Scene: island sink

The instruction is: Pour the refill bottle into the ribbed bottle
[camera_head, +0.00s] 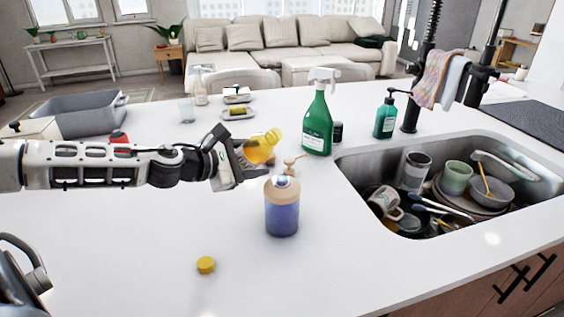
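My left gripper (240,160) comes in from the left and is shut on a yellow, see-through refill bottle (263,147). The refill bottle is tilted, behind and a little left of the ribbed bottle's top in the picture. The ribbed bottle (282,212) stands upright on the counter, with a tan upper part and a blue-violet lower part. Its top looks open, without a pump. A beige pump head (292,163) shows just behind it. A yellow cap (205,265) lies on the counter in front. My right gripper is not in view.
A green spray bottle (318,123), a dark jar (337,132) and a green pump bottle (385,115) stand behind and right. The sink (545,180) on the right holds dishes. A grey tub (85,112) stands back left. The front counter is mostly clear.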

